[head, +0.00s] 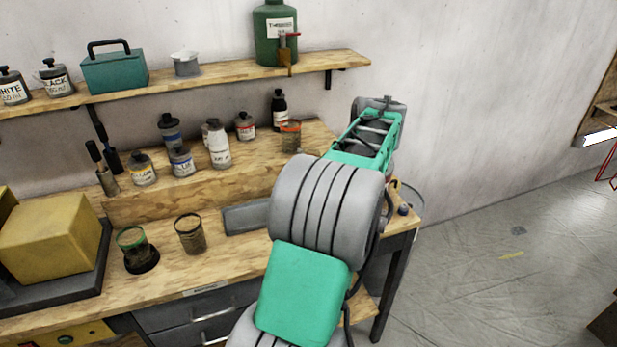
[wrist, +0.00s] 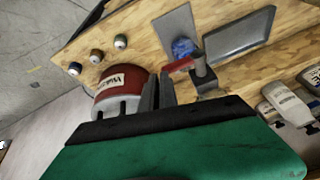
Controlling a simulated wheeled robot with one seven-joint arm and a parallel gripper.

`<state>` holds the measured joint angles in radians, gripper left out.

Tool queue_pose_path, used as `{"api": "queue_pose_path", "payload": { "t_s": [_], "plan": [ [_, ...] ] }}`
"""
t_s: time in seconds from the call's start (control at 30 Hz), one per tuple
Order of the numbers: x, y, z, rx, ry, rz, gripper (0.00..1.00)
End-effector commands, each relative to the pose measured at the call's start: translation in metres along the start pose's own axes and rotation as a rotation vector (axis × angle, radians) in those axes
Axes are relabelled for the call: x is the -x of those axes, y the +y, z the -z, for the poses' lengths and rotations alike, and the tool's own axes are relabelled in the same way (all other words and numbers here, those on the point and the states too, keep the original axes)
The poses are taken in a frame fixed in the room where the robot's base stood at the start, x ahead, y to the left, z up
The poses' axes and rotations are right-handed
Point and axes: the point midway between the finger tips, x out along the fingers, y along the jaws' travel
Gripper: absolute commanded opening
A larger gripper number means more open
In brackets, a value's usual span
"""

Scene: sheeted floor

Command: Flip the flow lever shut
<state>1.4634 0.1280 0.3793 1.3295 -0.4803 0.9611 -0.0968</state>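In the wrist view, a small red lever (wrist: 179,65) sticks out sideways from a dark grey upright fitting (wrist: 203,75) on the wooden bench. I take it to be the flow lever. My gripper (wrist: 158,77) shows as two dark fingers close together, with nothing visible between them. Their tips appear just short of the lever's free end in the picture; I cannot tell whether they touch. In the head view, my arm reaches over the right end of the bench and hides the lever and my fingertips.
A red labelled tin (wrist: 126,88) stands close beside my fingers. A blue round object (wrist: 184,48) and a grey tray (wrist: 238,32) lie beyond the lever. Several small knobs or caps sit near the bench edge. Bottles (head: 218,146) and a shelf (head: 220,77) line the wall.

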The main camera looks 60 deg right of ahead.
Motion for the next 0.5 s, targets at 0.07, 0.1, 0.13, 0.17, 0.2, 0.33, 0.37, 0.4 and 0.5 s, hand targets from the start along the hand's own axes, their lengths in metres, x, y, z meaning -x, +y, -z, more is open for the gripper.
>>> {"api": "queue_pose_path", "payload": {
  "t_s": [0.07,0.1,0.13,0.17,0.2,0.33,0.37,0.4,0.5],
  "plan": [
    [-0.0074,-0.0001,-0.0051,-0.004,-0.013,0.006,0.0],
    [-0.0078,-0.0002,-0.0055,-0.004,-0.014,0.007,0.0],
    [-0.0081,-0.0002,-0.0057,-0.005,-0.014,0.007,0.0],
    [-0.0083,-0.0002,-0.0059,-0.005,-0.015,0.007,0.0],
    [-0.0087,-0.0002,-0.0062,-0.005,-0.016,0.007,0.0],
    [-0.0098,-0.0003,-0.0071,-0.006,-0.018,0.008,0.0],
    [-0.01,-0.0003,-0.0073,-0.006,-0.019,0.009,0.0],
    [-0.0101,-0.0004,-0.0075,-0.006,-0.019,0.009,0.0],
    [-0.0049,-0.0014,-0.0056,-0.005,-0.02,0.009,0.0]
  ]
}}
